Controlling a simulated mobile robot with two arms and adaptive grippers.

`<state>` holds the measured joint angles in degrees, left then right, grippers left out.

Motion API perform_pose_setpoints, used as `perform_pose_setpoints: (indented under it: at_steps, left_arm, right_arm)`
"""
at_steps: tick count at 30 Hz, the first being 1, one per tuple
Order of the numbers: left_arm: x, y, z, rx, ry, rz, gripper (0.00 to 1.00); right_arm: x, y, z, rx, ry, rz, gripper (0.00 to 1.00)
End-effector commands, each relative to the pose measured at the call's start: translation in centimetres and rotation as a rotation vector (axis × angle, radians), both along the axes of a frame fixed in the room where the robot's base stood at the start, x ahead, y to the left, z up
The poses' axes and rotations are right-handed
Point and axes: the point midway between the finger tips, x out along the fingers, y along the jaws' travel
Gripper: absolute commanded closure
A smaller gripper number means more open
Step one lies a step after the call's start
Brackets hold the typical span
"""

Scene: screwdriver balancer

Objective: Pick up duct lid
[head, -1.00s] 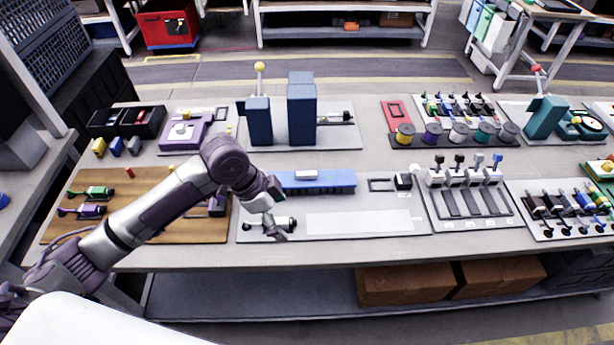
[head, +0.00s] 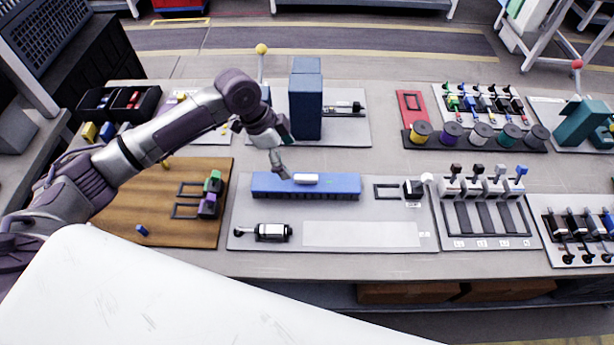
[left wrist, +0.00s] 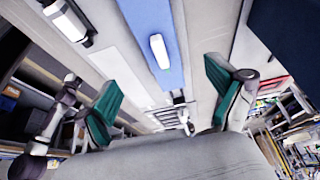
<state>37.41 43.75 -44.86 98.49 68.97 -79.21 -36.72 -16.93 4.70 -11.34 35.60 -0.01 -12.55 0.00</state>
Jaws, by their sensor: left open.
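The duct lid (head: 335,190) looks like the long blue bar with a small white handle (head: 306,179) on top. It lies on the light grey board (head: 350,211) in the middle of the table. My left gripper (head: 281,160) is open and empty, just above and beside the left part of the bar. In the left wrist view, the blue bar (left wrist: 148,14) runs between the two green-padded fingers of my gripper (left wrist: 160,73), with the white handle (left wrist: 159,50) between them and ahead. I cannot tell the exact height gap. My right gripper is not in view.
A black and white screwdriver (head: 272,232) lies on the board's front left. Tall blue blocks (head: 306,105) stand behind the bar. A black box and an outline frame (head: 388,191) sit to its right. The pale strip (head: 360,234) in front is clear.

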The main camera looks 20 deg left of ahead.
Motion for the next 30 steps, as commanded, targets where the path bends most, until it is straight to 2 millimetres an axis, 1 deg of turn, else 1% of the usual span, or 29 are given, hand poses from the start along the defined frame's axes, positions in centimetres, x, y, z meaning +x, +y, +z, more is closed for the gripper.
perform_pose_setpoints:
  at_steps: [1,3,6,8,11,15,17,19,22,25,30]
  left_arm:
    - [0.1,-0.4,-0.9,-0.001,0.003,0.001,0.06]
    - [0.2,-0.9,-2.0,-0.001,0.003,0.001,0.06]
    - [0.4,-1.4,-3.1,0.000,0.001,0.001,0.06]
    - [0.4,-1.5,-3.6,0.000,0.000,0.000,0.06]
    - [0.5,-1.7,-4.0,0.001,0.000,0.000,0.06]
    - [0.6,-2.8,-5.3,-0.001,0.002,0.000,0.06]
    - [0.8,-3.4,-6.1,-0.001,0.002,-0.001,0.06]
    - [0.9,-3.7,-7.2,-0.001,0.001,0.001,0.06]
    - [1.0,-4.0,-8.1,0.001,-0.001,0.000,0.06]
    - [1.0,-4.1,-8.5,0.002,-0.002,0.000,0.06]
    - [1.0,-4.0,-8.5,0.002,-0.002,0.000,0.06]
  right_arm:
    - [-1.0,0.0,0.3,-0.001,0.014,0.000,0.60]
    - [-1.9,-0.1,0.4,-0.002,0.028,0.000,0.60]
    - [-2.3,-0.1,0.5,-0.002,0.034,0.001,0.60]
    - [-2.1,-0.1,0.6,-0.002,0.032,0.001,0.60]
    - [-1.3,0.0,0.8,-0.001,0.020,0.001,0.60]
    - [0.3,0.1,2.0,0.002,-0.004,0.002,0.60]
    - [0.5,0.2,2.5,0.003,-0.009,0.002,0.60]
    - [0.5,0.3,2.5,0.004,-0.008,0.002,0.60]
    - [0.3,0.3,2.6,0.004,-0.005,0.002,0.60]
    - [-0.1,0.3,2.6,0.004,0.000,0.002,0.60]
    - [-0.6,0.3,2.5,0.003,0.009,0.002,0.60]
